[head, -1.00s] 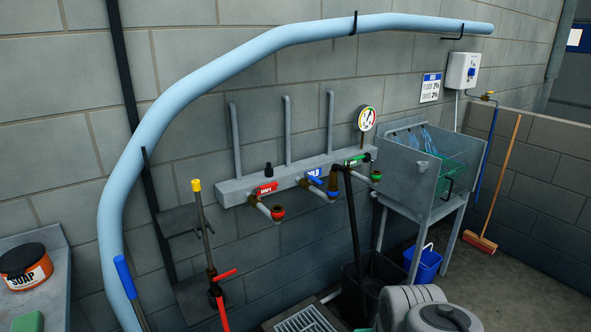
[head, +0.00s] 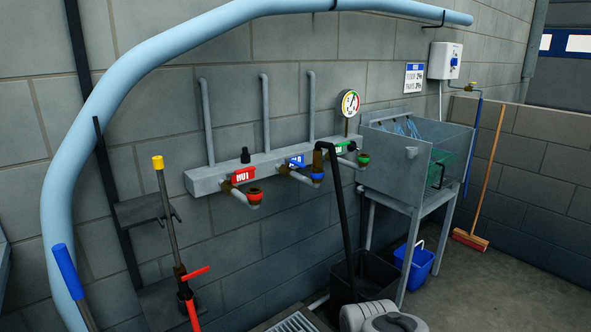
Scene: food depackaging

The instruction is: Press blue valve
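The blue valve (head: 297,161) is a blue lever handle on the grey wall manifold (head: 207,182), between a red valve (head: 243,174) and a green valve (head: 345,147). A blue-ringed outlet (head: 317,177) hangs just below and right of it. The dark top end of a long pole (head: 345,215) stands close to the blue outlet and partly overlaps it in the picture. My gripper is not visible; only grey rounded parts, probably of my arm, show at the bottom edge.
A pressure gauge (head: 350,102) sits above the manifold's right end. A grey metal sink (head: 390,160) on legs stands to the right. Below are a black bin (head: 375,273), a blue bucket (head: 414,268) and a floor drain (head: 292,323). A red-and-yellow lance (head: 170,205) stands at left.

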